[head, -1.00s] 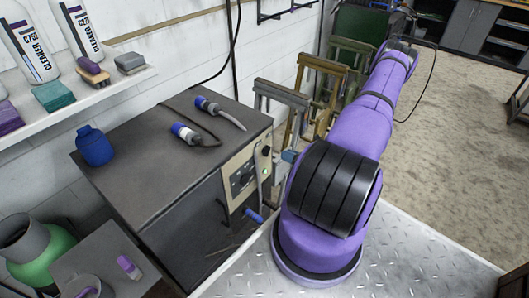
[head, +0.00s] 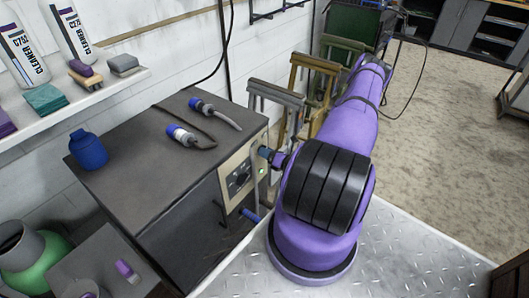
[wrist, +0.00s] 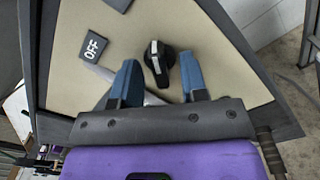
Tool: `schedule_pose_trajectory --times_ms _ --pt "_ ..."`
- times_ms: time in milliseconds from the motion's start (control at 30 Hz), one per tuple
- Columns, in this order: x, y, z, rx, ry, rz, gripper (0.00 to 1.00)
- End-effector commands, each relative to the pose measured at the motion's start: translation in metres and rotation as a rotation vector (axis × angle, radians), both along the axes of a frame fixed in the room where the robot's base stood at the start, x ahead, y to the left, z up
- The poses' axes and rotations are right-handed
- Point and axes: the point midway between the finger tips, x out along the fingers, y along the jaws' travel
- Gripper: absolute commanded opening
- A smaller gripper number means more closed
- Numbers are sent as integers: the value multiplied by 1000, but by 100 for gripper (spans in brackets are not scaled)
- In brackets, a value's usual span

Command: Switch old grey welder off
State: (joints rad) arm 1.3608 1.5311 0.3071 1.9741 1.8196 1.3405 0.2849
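The old grey welder (head: 150,150) is a dark grey box with a beige control panel (head: 243,178) on its front. In the wrist view a black rotary knob (wrist: 158,63) with a white pointer line sits on the panel, its line roughly upright in the picture. An OFF label (wrist: 94,47) is left of the knob. My gripper (wrist: 158,82) is open, its two blue fingers on either side just short of the knob, with no clear contact. In the head view my gripper (head: 268,155) is at the panel's upper right and hides the knob.
Two blue-ended cable plugs (head: 190,124) and a blue bottle (head: 89,148) are on the welder's top. A shelf with cleaner bottles (head: 75,30) is at left. Wooden and grey frames (head: 310,85) stand behind my arm. Open floor (head: 440,110) lies to the right.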

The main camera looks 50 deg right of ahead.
Motion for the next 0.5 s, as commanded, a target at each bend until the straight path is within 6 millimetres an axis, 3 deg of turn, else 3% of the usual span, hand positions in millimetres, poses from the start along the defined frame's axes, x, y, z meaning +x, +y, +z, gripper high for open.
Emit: schedule_pose_trajectory --times_ms 433,500 --pt "10 1 0 0 1 -1 40" --pt "10 1 0 0 1 -1 24"
